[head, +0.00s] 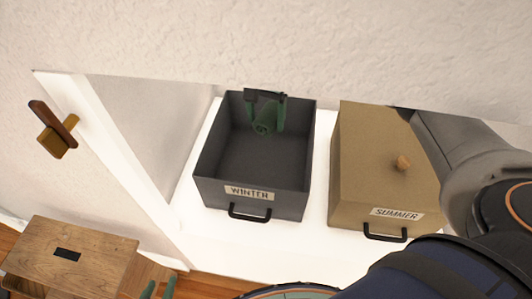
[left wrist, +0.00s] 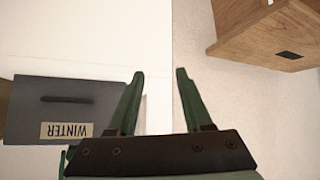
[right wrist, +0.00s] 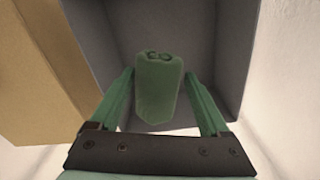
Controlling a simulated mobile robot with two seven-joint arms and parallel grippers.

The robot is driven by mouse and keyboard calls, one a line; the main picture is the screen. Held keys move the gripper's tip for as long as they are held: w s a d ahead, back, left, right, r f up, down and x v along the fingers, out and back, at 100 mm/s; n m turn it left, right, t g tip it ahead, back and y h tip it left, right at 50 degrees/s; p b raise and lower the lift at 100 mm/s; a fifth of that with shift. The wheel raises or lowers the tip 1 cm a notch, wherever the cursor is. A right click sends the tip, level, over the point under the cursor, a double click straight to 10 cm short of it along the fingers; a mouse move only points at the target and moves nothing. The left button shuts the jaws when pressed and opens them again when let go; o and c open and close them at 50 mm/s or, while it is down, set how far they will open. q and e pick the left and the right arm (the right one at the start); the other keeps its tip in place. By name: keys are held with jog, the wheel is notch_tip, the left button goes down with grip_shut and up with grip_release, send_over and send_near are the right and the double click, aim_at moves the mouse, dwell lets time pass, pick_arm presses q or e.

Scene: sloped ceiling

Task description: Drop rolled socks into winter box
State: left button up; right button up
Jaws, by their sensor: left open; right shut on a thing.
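The open dark grey winter box (head: 287,204), with a WINTER label, stands on a white surface; its front also shows in the left wrist view (left wrist: 88,98). The green rolled socks (head: 262,121) are between the fingers of my right gripper (head: 266,126), at the back of the box opening. In the right wrist view the socks (right wrist: 158,92) hang between the fingertips of my right gripper (right wrist: 158,74) with the grey box interior behind. My left gripper (head: 158,289) is open and empty at the bottom edge, away from the box; its fingers show in its wrist view (left wrist: 160,74).
A closed tan summer box (head: 375,150) with a knob stands right of the winter box. A wooden stool (head: 95,258) is at the lower left. A wooden wall peg (head: 55,138) is at far left. The sloped ceiling (head: 300,45) is close behind the boxes.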

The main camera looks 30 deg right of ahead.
notch_tip(320, 180, down, 4)
jog(key=shift+f+b, duration=0.15)
jog(key=shift+b, duration=1.1)
jog(key=shift+f, duration=0.35)
jog(key=shift+f+b, duration=0.2)
jog(key=shift+b, duration=0.15)
jog(key=o, duration=1.2)
jog(key=shift+r, duration=0.2)
notch_tip(320, 180, up, 6)
jog(key=shift+r+p, duration=0.1)
jog(key=shift+p, duration=0.45)
jog(key=shift+r, duration=0.45)
pick_arm(q)
jog(key=shift+s+a+f, duration=0.1)
jog(key=shift+f, duration=0.8)
